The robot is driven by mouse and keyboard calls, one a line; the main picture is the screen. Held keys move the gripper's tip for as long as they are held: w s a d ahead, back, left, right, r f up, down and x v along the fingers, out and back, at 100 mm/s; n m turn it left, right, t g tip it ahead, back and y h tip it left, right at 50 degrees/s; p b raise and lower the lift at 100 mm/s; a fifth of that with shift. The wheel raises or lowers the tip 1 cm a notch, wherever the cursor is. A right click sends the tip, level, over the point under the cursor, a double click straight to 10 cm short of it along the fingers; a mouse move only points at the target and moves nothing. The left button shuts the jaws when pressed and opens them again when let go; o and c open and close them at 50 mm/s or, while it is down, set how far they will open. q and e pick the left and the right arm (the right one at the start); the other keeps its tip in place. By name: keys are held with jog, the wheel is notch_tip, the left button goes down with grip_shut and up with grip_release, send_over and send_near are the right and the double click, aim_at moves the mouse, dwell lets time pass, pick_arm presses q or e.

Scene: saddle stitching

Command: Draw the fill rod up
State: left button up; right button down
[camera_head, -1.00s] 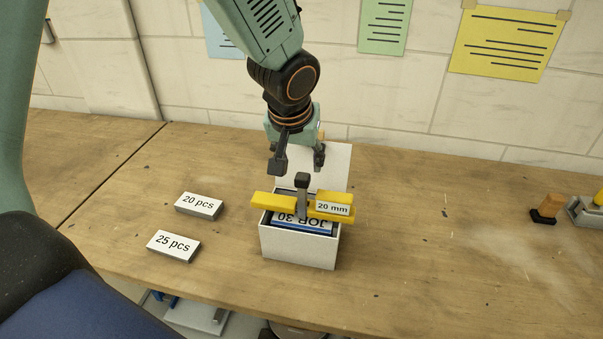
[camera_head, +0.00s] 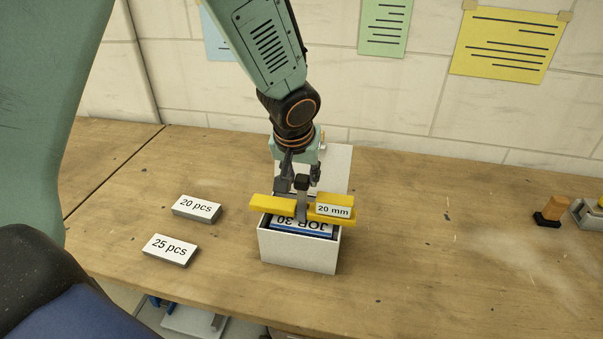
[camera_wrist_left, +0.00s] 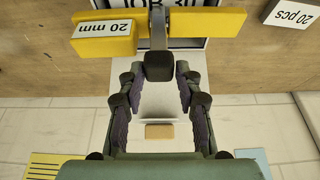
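The fill rod (camera_head: 303,204) is a grey upright bar with a dark knob on top. It stands through a yellow gauge bar (camera_head: 271,201) labelled "20 mm", which lies across an open white box (camera_head: 298,251). A blue-edged block marked "JOB 30" (camera_head: 291,225) sits in the box. In the left wrist view the dark knob (camera_wrist_left: 159,66) shows between the fingertips. My left gripper (camera_head: 298,177) is open at the knob, one finger to each side. Contact cannot be told. How deep the rod reaches is hidden. My right gripper is not in view.
Blocks labelled "20 pcs" (camera_head: 196,208) and "25 pcs" (camera_head: 170,250) lie left of the box. The box's lid (camera_head: 339,164) stands raised behind it. A tan-handled tool (camera_head: 552,208) is at the far right. The bench (camera_head: 430,250) right of the box is clear.

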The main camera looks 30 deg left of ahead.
pick_arm(q)
jog(key=shift+s, duration=0.15)
jog(key=c, duration=0.3)
jog(key=shift+d, duration=0.2)
grip_shut()
jog(key=shift+a, duration=0.2)
jog(key=shift+d+r+p, duration=0.15)
jog(key=shift+r+p, duration=0.7)
jog(key=shift+r, duration=0.45)
jog(key=shift+f, duration=0.1)
jog(key=o, duration=0.8)
grip_release()
